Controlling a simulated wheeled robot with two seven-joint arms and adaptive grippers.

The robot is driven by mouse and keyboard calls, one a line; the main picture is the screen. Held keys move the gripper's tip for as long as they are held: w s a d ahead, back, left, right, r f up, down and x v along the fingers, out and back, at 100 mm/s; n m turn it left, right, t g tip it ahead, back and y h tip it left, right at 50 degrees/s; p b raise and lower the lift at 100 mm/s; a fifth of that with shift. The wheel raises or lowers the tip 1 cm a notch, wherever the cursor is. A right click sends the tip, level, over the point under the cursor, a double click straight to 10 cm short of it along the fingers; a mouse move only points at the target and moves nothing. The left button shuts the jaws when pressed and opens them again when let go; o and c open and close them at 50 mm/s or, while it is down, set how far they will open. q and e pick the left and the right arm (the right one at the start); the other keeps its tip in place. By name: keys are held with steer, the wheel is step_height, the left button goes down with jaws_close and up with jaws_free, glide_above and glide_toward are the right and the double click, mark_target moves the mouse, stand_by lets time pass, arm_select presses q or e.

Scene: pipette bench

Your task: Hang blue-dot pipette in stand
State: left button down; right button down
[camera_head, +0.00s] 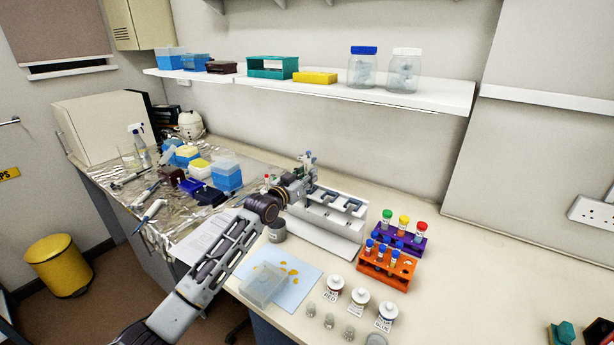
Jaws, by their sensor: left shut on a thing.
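The white pipette stand (318,233) is on the bench right of centre, with slots along its top. My left gripper (304,179) is at the stand's back left end, shut on what looks like a pipette (308,160). Most of that pipette is hidden by the gripper, and no blue dot can be made out. I cannot tell whether it touches the stand. Other pipettes (150,213) lie on the foil at the left. My right gripper is not in view.
A purple rack (410,243) and an orange rack (399,277) with tubes are right of the stand. A grey cup (277,230), a clear box (263,286) and labelled bottles (358,303) are in front. Tip boxes (227,174) are at left. The bench at far right is mostly clear.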

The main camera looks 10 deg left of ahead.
arm_select(q)
steer(key=shift+f, duration=0.5)
stand_by(0.8)
steer(key=c, duration=1.1)
jaws_free()
steer(key=shift+s, duration=0.2)
steer(key=shift+v, duration=5.8)
steer(key=shift+s+a, duration=0.1)
